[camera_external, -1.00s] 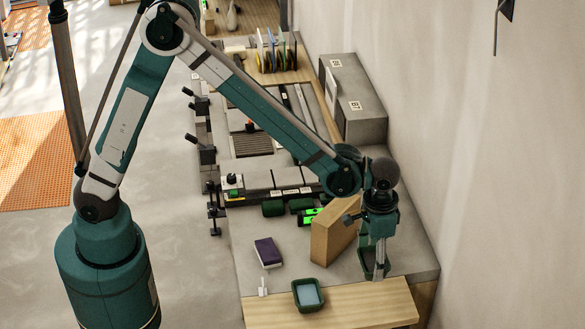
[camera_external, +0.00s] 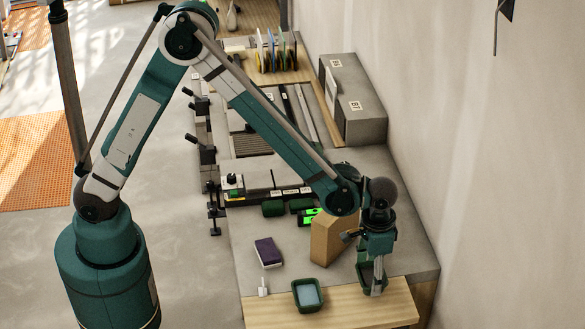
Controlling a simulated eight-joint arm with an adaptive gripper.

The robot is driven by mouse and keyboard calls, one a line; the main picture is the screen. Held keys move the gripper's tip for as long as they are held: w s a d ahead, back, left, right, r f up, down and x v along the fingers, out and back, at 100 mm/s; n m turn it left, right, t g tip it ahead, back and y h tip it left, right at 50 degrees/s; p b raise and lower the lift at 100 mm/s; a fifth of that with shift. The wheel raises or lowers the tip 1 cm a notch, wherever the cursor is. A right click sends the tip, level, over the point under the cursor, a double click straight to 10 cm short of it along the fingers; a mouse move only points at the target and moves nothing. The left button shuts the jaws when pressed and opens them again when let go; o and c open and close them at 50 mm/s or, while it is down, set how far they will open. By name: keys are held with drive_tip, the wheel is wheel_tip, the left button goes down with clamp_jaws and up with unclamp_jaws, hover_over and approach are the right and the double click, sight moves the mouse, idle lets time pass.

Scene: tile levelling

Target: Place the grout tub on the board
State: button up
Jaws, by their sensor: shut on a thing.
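My gripper (camera_external: 374,285) points down at the right and is shut on a dark green tub (camera_external: 364,272), apparently the grout tub. The tub looks tilted and is partly hidden by my gripper. It overlaps the back edge of the pale wooden board (camera_external: 350,308) at the right. I cannot tell whether it touches the board. A second green tub (camera_external: 307,295) with pale blue contents sits at the board's back edge, left of my gripper.
A brown box-like block (camera_external: 326,240) stands just behind and left of my gripper. A purple and white sponge-like block (camera_external: 268,252) lies on the grey bench (camera_external: 235,262). A grey wall (camera_external: 480,200) rises at the right. The board's front middle is clear.

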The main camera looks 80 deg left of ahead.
sight(370, 284)
drive_tip(key=shift+f, duration=1.75)
drive_tip(key=shift+f, duration=0.25)
drive_tip(key=o, duration=1)
drive_tip(key=shift+r, duration=0.1)
drive_tip(key=shift+r, duration=0.2)
wheel_tip(370, 284, up, 12)
